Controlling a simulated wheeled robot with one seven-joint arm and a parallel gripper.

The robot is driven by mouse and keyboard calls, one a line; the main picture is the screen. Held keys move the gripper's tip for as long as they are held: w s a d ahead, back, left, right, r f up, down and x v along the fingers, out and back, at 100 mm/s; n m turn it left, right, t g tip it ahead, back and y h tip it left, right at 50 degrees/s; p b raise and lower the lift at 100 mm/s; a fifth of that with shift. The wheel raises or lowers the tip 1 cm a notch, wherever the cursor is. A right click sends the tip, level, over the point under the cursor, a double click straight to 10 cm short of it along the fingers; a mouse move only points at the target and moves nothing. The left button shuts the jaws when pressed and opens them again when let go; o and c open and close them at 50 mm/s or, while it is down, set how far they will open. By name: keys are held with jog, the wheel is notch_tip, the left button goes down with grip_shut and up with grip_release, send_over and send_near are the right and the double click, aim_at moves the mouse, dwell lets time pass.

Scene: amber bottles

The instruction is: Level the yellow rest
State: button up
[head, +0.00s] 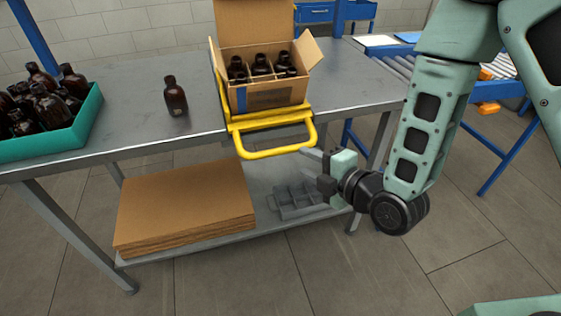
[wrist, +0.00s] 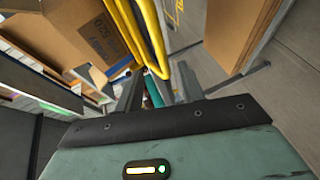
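The yellow rest (head: 270,118) is a yellow frame at the front edge of the metal table, under an open cardboard carton (head: 262,97). Its looped handle (head: 275,152) sticks out past the edge and slopes down toward the front. My gripper (head: 309,164) is just right of and slightly below the handle, apart from it in the head view. In the wrist view the yellow bars (wrist: 152,38) run down toward the space between the two spread fingers (wrist: 160,88). The fingers look open and empty. How the rest is supported under the carton is hidden.
Brown bottles fill the carton's cells. One amber bottle (head: 175,97) stands alone on the table (head: 135,124). A teal crate (head: 60,142) of bottles is at left. Flat cardboard (head: 185,205) and a grey divided tray (head: 296,198) lie on the lower shelf. A roller conveyor (head: 490,70) stands at right.

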aim_at(283, 152)
jog(key=shift+w+a+f+b, duration=0.45)
jog(key=shift+w+b, duration=0.05)
jog(key=shift+b, duration=2.05)
jog(key=shift+a+b, duration=0.1)
jog(key=shift+b, duration=0.45)
jog(key=x, duration=0.4)
jog(key=p+x, duration=0.1)
jog(key=x, duration=0.3)
jog(key=shift+w+a+r, duration=0.15)
jog(key=shift+w+a, duration=0.05)
jog(key=shift+w, duration=0.05)
